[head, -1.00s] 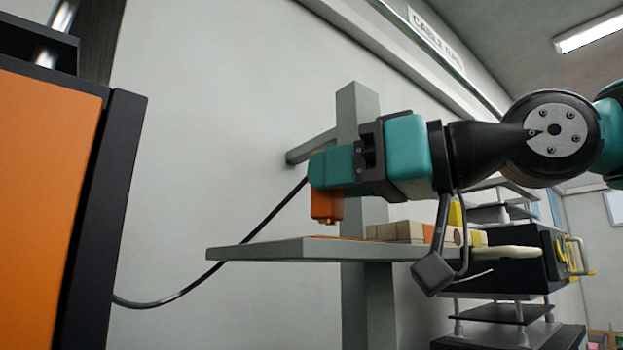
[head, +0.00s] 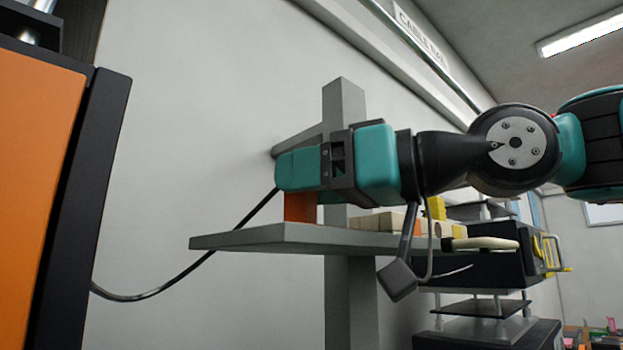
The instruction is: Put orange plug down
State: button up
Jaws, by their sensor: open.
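The orange plug (head: 299,207) stands upright at the left part of the grey shelf (head: 262,238), its lower end at the shelf top. A black cable (head: 185,280) runs from behind my gripper down to the left. My gripper (head: 298,170), teal with a dark bracket, is directly above the plug and hides its upper part. The jaws are open, but their fingertips are hard to make out from this side.
Beige blocks (head: 375,221) lie on the shelf right of the plug. A grey post (head: 345,105) stands behind my gripper. A large orange and black cabinet (head: 40,170) fills the left. A dark rack unit (head: 480,265) stands at the right.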

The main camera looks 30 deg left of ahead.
jog(key=w+d+b, duration=0.1)
jog(key=d+b, duration=0.3)
jog(key=d, duration=0.8)
jog(key=w+d+f+m+t+h, duration=0.3)
jog(key=d+f+m+h, duration=0.1)
jog(key=f, duration=0.7)
jog(key=w+d+f+m+t+h, duration=0.2)
jog(key=d+f+m+h, duration=0.15)
jog(key=f, duration=0.75)
jog(key=s+d+f+m+g+h, duration=0.1)
jog(key=s+d+f+h, duration=0.1)
jog(key=s+d+f, duration=0.2)
jog(key=s+d+f+m+g+h, duration=0.1)
jog(key=s+d+f, duration=0.3)
jog(key=f, duration=0.6)
jog(key=s+d+f+m+g+h, duration=0.1)
jog(key=s+d+f+m+h, duration=0.1)
jog(key=d+f, duration=0.4)
jog(key=shift+s+d+f+m+h, duration=0.3)
jog(key=shift+s+f+h, duration=0.35)
jog(key=shift+s, duration=0.45)
